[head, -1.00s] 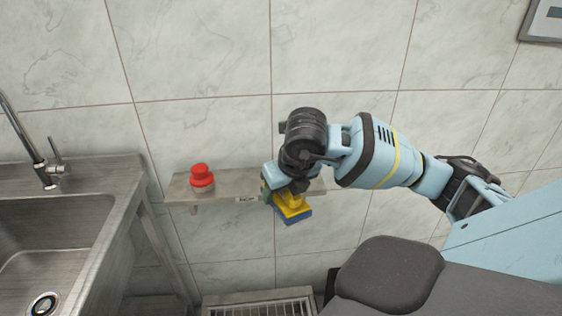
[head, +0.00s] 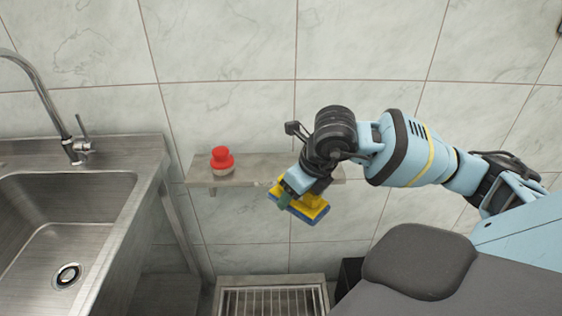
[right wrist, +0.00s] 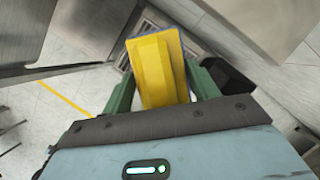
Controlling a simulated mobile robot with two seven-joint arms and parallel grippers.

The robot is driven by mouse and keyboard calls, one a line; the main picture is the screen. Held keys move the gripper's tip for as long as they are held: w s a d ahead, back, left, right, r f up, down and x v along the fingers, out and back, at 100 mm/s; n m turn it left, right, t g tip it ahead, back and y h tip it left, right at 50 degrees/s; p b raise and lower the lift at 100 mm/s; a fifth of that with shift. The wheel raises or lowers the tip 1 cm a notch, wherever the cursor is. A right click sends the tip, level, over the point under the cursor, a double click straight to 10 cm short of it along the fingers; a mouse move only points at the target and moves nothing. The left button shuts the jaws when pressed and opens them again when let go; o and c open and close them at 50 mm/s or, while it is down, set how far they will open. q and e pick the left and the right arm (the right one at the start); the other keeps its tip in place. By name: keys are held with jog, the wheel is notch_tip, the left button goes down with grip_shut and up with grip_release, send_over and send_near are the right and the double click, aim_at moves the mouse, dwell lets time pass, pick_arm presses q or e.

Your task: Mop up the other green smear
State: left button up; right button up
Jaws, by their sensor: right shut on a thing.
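My right gripper (head: 287,193) is shut on a yellow and blue scrubber (head: 313,207), held in the air in front of the wall shelf. The scrubber's yellow handle sits between the green fingers in the right wrist view (right wrist: 158,70). Its blue underside shows at the lower edge in the head view. I see no green smear in either view. My left gripper is not in view.
A red-topped object (head: 221,160) stands on the left part of the metal wall shelf (head: 203,174). A steel sink (head: 95,182) with a tap (head: 72,140) is at the left. A floor grate (head: 228,284) lies below. The tiled wall is behind.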

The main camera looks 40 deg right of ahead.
jog(key=s+a+n+g, duration=0.2)
jog(key=a+n+g, duration=0.1)
jog(key=n, duration=0.8)
jog(key=s+a+f+n+g, duration=0.1)
jog(key=s+a+n+g, duration=0.2)
jog(key=n, duration=0.9)
jog(key=s+a+f+n+g, duration=0.1)
jog(key=s+a+n+g, duration=0.1)
jog(key=a+n, duration=0.6)
jog(key=n+g, duration=0.1)
jog(key=n, duration=0.2)
jog(key=shift+s+a+n, duration=0.25)
jog(key=shift+s+n, duration=0.05)
jog(key=shift+n, duration=0.1)
jog(key=shift+f, duration=0.15)
